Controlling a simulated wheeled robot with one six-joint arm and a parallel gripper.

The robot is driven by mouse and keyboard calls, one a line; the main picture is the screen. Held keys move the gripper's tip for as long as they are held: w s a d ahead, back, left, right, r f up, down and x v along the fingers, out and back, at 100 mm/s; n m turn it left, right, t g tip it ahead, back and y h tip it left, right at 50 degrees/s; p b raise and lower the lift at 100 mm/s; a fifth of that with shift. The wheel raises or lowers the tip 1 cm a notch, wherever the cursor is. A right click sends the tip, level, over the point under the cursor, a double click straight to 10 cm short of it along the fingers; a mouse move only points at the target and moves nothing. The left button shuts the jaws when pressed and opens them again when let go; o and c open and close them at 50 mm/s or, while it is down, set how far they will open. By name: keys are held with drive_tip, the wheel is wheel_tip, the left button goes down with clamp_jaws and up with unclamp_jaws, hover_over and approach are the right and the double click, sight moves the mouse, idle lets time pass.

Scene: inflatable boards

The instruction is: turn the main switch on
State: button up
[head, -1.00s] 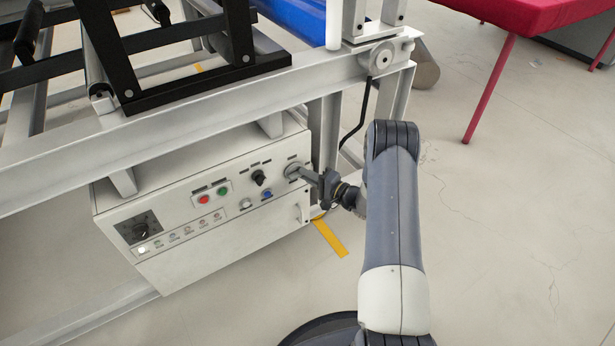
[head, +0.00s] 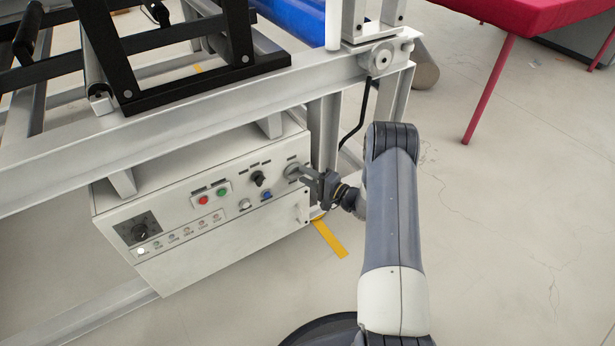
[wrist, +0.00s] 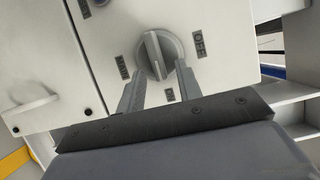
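The main switch is a round grey knob with a raised bar handle, at the upper right of the white control box's front in the head view (head: 292,171). In the wrist view the knob (wrist: 158,55) is seen close up, its bar lying nearly upright in the picture. My gripper (wrist: 159,72) is open, one finger on each side of the knob's lower part, with a gap to the bar. Contact with the knob's rim cannot be told. My gripper also shows in the head view (head: 314,177).
The control box (head: 190,255) also bears a black selector (head: 258,178), red (head: 203,200) and green (head: 222,191) buttons, a blue button (head: 267,195) and a row of small lamps. A grey steel beam (head: 230,105) runs above it.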

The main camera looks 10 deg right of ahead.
drive_tip(key=shift+s, duration=0.1)
drive_tip(key=p+v, duration=0.2)
drive_tip(key=v, duration=0.8)
drive_tip(key=shift+s+d, duration=0.15)
drive_tip(key=shift+d, duration=0.15)
drive_tip(key=b+x, duration=0.2)
drive_tip(key=x, duration=0.9)
drive_tip(key=shift+s+a, duration=0.1)
drive_tip(key=shift+s, duration=0.05)
drive_tip(key=shift+r, duration=0.1)
